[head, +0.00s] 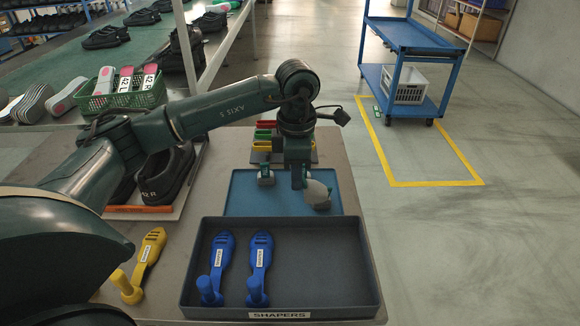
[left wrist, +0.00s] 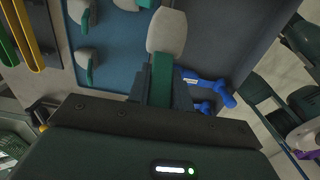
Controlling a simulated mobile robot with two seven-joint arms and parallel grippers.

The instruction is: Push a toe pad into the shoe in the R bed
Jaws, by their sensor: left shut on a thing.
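My left gripper (head: 298,178) is above the blue mat (head: 235,195), shut on the green handle of a grey toe pad (head: 318,192). In the left wrist view the held pad (left wrist: 166,32) sticks out beyond the fingers (left wrist: 162,80). Another toe pad (head: 266,177) lies on the mat to the left; several loose pads (left wrist: 83,60) show in the left wrist view. A black shoe (head: 172,178) marked R sits in its bed at the left, partly hidden by my left arm. Its toe opening cannot be made out. My right gripper is not in view.
A dark tray (head: 330,270) labelled SHAPERS holds two blue shapers (head: 261,262). A yellow shaper (head: 144,262) lies left of it. Red, green and yellow tools (head: 264,135) lie behind the mat. A green basket (head: 120,98) of insoles and a blue cart (head: 405,75) stand farther off.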

